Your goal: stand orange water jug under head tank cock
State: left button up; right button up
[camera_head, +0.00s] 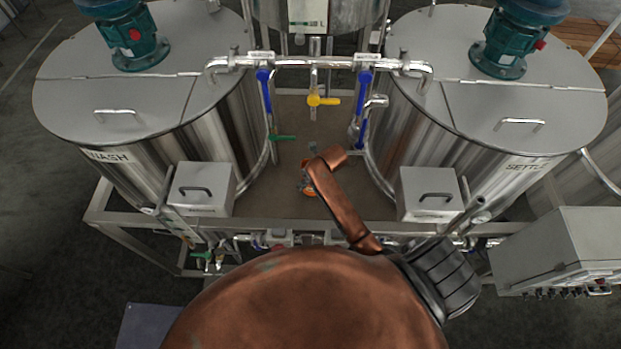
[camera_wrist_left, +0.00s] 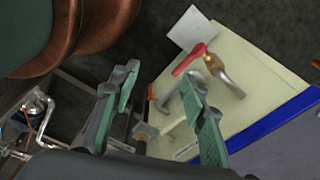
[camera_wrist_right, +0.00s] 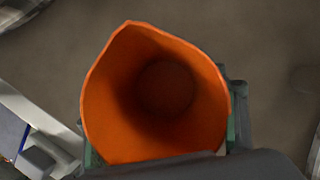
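The orange water jug (camera_wrist_right: 155,95) fills the middle of the right wrist view, its open mouth and spout facing the camera; it looks empty inside. My right gripper (camera_wrist_right: 160,150) has its fingers on either side of the jug. In the head view, the jug (camera_head: 309,192) is a small orange patch, mostly hidden by my copper arm and right gripper (camera_head: 306,180). The head tank (camera_head: 335,18) is at top centre, with a yellow-handled cock (camera_head: 322,100) on the pipe below it. The jug is lower in the picture than the cock. My left gripper (camera_wrist_left: 160,105) is open and empty.
Wash tank (camera_head: 120,80) and settling tank (camera_head: 500,85) flank the gap. Grey boxes (camera_head: 201,189) (camera_head: 428,193) and a frame rail (camera_head: 130,217) stand in front.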

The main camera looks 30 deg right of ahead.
jog(key=o, duration=0.4)
jog(key=shift+o, duration=0.2)
jog(key=shift+s+r, duration=0.15)
jog(key=shift+r, duration=0.45)
pick_arm(q)
jog(key=shift+s+f+b, duration=0.75)
jog(key=shift+f+b, duration=0.1)
jog(key=shift+f, duration=0.05)
pick_arm(e)
jog(key=v, duration=1.1)
jog(key=shift+s+f, duration=0.1)
jog(key=shift+s, duration=0.05)
